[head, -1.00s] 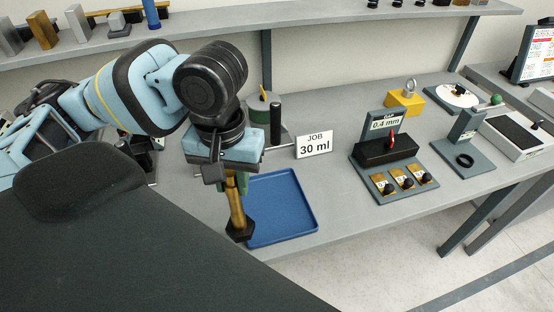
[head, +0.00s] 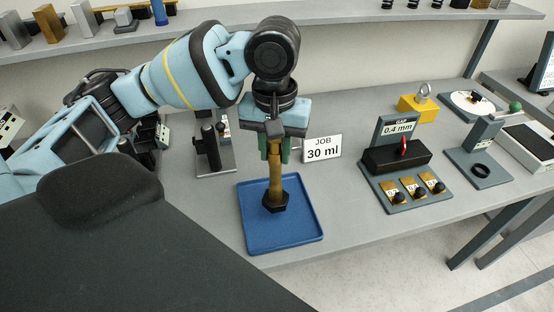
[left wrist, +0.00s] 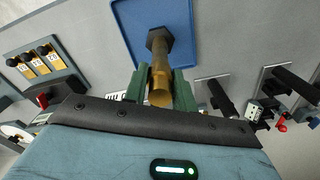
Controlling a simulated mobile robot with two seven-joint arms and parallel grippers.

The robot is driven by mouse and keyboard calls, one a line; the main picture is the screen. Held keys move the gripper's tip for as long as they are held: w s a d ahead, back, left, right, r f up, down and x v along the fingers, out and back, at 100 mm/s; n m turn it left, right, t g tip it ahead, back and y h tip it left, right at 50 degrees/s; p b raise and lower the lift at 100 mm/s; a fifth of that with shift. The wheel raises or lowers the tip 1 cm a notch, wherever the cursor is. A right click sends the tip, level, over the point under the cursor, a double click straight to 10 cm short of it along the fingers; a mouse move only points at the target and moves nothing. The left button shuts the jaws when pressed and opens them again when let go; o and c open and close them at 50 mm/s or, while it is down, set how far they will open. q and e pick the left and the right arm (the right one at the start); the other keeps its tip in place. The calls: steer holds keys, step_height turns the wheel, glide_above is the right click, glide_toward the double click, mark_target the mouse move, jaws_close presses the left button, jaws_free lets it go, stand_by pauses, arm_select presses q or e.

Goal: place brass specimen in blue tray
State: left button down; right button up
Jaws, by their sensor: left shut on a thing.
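The brass specimen (head: 275,172) is an upright brass rod with a dark hexagonal end (head: 275,202) at the bottom. My left gripper (head: 276,150) is shut on its upper part. The specimen is over the blue tray (head: 255,239), near its middle in the head view; I cannot tell whether its lower end touches the tray floor. In the left wrist view the specimen (left wrist: 160,78) stands between the green fingers (left wrist: 160,88), with its dark end over the blue tray (left wrist: 126,22). My right gripper is not in view.
A "JOB 30 ml" card (head: 321,148) stands just behind and right of the tray. A gap gauge stand (head: 397,150) with small brass pieces is further right. A grey stand with black posts (head: 214,150) is behind left. The bench's front edge is close to the tray.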

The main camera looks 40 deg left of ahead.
mark_target(277, 162)
arm_select(q)
steer(key=shift+w+f, duration=0.15)
steer(key=shift+w, duration=0.15)
steer(key=shift+f+b, duration=0.4)
steer(key=shift+f, duration=1.15)
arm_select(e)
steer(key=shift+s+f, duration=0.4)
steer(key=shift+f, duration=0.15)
arm_select(q)
steer(key=shift+f, duration=0.1)
steer(key=c, duration=1.1)
jaws_free()
steer(key=shift+s+f, duration=0.1)
steer(key=shift+c, duration=0.2)
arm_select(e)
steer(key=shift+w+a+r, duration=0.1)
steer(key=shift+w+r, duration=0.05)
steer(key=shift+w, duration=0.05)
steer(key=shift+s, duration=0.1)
